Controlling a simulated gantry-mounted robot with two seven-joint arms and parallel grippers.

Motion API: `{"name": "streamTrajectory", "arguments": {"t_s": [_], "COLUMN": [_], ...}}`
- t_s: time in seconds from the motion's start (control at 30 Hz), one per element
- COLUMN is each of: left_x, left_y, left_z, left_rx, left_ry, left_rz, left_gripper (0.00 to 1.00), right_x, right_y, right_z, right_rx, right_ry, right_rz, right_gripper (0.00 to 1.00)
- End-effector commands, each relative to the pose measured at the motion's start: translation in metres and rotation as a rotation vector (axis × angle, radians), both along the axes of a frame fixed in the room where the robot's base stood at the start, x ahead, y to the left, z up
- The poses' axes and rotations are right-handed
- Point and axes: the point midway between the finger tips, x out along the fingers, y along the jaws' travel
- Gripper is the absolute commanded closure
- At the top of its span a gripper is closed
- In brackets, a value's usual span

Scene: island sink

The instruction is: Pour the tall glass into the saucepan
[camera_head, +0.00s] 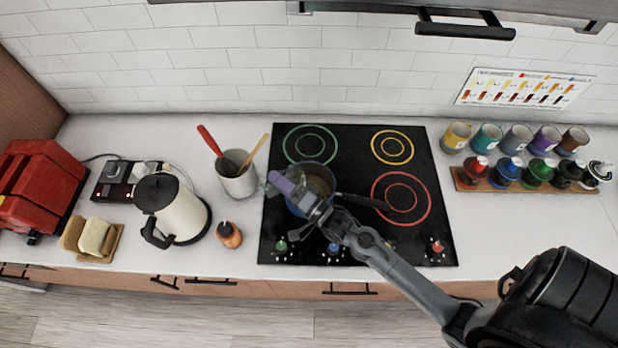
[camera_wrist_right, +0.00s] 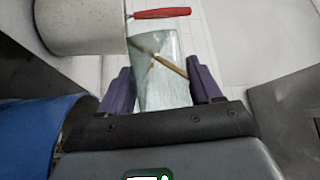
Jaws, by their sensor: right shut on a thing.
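My right gripper (camera_head: 287,190) is shut on the tall glass (camera_wrist_right: 155,75), which is clear and sits between the purple fingertips in the right wrist view (camera_wrist_right: 165,92). In the head view the glass is mostly hidden by the fingers, and it looks tilted. The saucepan (camera_head: 325,180) stands on the cooktop with its dark handle (camera_head: 360,201) pointing right. The gripper and glass are over the saucepan's left side. In the right wrist view a blue curved wall (camera_wrist_right: 40,135), likely the saucepan, shows at lower left. Whether anything flows from the glass I cannot tell. My left gripper is out of view.
The black cooktop (camera_head: 270,235) has coloured rings. A white utensil crock (camera_head: 238,183) stands close left of the glass. A kettle (camera_head: 180,215), small orange-brown bottle (camera_head: 229,234), bread (camera_head: 94,236) and red toaster (camera_head: 38,185) are further left. Cups and bottles (camera_head: 515,150) stand at right.

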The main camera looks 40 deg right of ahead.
Motion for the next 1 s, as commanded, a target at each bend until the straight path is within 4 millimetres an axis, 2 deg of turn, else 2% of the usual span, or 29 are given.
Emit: {"name": "streamTrajectory", "arguments": {"t_s": [1.0], "left_x": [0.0], "left_y": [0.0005], "left_z": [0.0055], "left_rx": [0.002], "left_ry": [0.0], "left_rz": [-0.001], "left_gripper": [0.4], "right_x": [-0.0003], "right_y": [-0.0031], "right_z": [0.0109], "right_rx": [0.13], "right_ry": [-0.031], "right_rz": [-0.001], "right_gripper": [0.73]}}
